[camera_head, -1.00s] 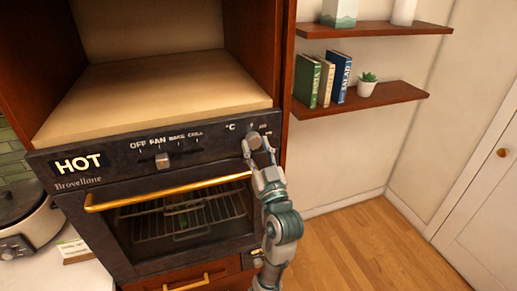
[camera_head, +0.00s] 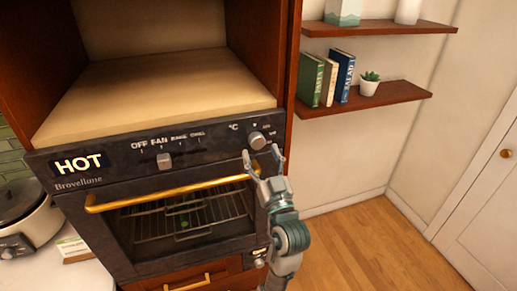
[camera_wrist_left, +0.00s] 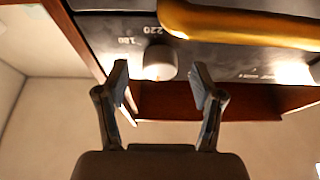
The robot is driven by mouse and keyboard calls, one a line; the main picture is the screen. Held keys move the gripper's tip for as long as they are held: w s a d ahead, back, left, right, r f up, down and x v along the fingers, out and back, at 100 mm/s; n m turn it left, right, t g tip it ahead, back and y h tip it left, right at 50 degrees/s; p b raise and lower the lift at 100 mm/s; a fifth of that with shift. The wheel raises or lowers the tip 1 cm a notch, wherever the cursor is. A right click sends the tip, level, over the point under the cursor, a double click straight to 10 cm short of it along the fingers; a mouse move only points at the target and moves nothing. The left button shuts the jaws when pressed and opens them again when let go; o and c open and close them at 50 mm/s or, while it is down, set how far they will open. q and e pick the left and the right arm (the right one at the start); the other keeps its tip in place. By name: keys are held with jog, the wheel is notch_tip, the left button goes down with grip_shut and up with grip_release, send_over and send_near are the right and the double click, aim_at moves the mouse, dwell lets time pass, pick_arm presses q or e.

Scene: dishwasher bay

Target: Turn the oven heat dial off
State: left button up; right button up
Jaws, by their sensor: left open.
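The oven heat dial (camera_head: 257,140) is a round grey knob at the right end of the black control panel, beside the "°C" mark. My left gripper (camera_head: 262,161) is open and empty, just below the dial and apart from it in the head view. In the left wrist view, the dial (camera_wrist_left: 160,62) shows pale between and beyond the open fingertips (camera_wrist_left: 161,78), with 180 and 220 printed by it. Its exact setting is too small to read. The display (camera_head: 79,164) reads HOT. My right gripper is out of view.
The gold oven handle (camera_head: 165,193) runs just below the panel, close to my left gripper. Wall shelves (camera_head: 365,98) with books and a plant stand at the right. A cooker (camera_head: 28,215) is at far left.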

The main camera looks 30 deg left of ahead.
pick_arm(q)
jog(key=v, duration=0.9)
jog(key=shift+f, duration=0.3)
jog(key=shift+d, duration=0.1)
